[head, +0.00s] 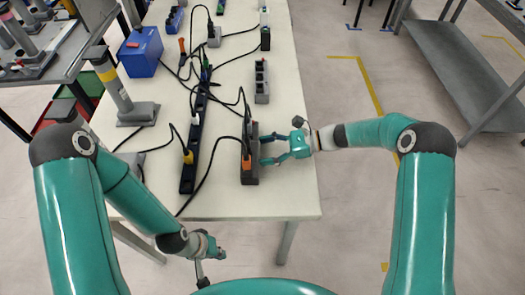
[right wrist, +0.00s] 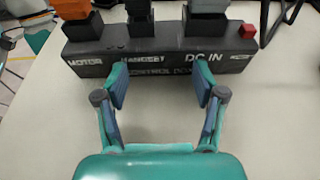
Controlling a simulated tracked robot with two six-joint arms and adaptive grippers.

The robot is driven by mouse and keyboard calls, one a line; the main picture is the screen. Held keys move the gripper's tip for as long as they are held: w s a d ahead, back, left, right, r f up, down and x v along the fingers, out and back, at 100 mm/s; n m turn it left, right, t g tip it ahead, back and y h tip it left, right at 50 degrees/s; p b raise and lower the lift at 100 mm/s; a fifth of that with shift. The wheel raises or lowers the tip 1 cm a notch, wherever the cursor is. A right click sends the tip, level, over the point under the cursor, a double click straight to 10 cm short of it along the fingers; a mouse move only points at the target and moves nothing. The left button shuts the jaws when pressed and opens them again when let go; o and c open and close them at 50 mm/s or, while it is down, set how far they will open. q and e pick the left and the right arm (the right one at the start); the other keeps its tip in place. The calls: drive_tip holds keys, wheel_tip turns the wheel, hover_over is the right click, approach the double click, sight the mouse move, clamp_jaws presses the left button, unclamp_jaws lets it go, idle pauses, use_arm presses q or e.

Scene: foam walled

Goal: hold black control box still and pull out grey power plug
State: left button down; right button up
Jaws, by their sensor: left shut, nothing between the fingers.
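The black control box (head: 250,178) lies near the right edge of the white table. In the right wrist view its labelled side (right wrist: 150,66) reads MOTOR, HANDSET and DC IN. A grey plug (right wrist: 208,9) stands in the box at DC IN, its top cut off by the picture edge. An orange plug (right wrist: 75,10) is at MOTOR and a dark plug (right wrist: 139,10) at HANDSET. My right gripper (right wrist: 160,70) is open, its empty fingers pointing at the labelled side; whether they touch it I cannot tell. My left gripper (head: 201,278) is shut and empty, low in front of the table's front edge.
A long black power strip (head: 190,170) with cables lies left of the box. A grey post on a base (head: 138,115), a blue case (head: 140,52) and a grey socket strip (head: 262,82) stand further off. Loose cables cross the table. The front right corner is clear.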

clamp_jaws()
drive_tip(key=shift+o, duration=1.4)
unclamp_jaws()
